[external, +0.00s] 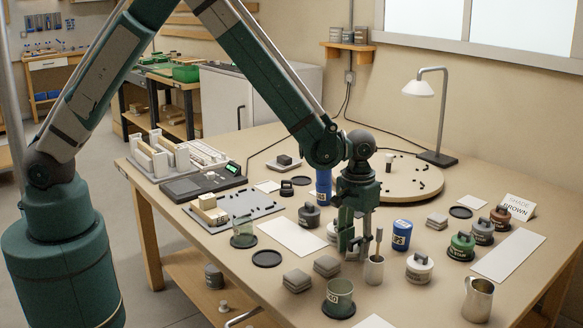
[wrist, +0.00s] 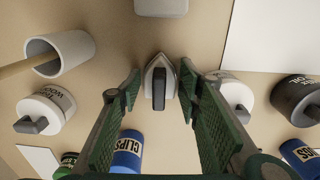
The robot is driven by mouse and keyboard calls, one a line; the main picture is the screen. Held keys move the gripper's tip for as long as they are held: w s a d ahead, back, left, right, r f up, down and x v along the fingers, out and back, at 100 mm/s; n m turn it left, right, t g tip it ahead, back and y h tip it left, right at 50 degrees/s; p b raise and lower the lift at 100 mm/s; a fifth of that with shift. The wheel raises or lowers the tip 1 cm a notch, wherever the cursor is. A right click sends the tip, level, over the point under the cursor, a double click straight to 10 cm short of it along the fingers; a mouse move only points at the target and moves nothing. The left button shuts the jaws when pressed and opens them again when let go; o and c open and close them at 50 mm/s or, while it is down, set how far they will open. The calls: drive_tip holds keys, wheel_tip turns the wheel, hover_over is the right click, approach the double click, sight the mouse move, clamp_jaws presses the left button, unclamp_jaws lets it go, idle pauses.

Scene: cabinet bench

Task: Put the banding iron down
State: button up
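The banding iron (wrist: 158,82) shows in the wrist view as a small pointed pale soleplate with a dark handle. It appears to rest on the bench top, its tip toward the top of the picture. My gripper (wrist: 160,92) has its two green padded fingers apart, one on each side of the iron, with a gap on both sides. In the external view my gripper (external: 352,247) points down, low over the bench beside a cup with a stick. The iron cannot be made out there; the fingers and neighbouring things hide it.
The white cup (external: 373,271) with a stick stands close to the fingers. A white lidded pot (external: 419,268), a blue can (external: 401,236) and grey blocks (external: 327,266) are near. A white sheet (external: 292,236) lies left. A metal mug (external: 477,299) stands front right; a lamp (external: 432,118) stands behind.

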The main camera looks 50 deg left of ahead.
drive_tip(key=shift+r, duration=0.1)
wheel_tip(320, 180, up, 12)
drive_tip(key=p, duration=0.2)
drive_tip(key=shift+a, duration=0.15)
idle(0.6)
drive_tip(key=shift+a, duration=0.1)
idle(0.5)
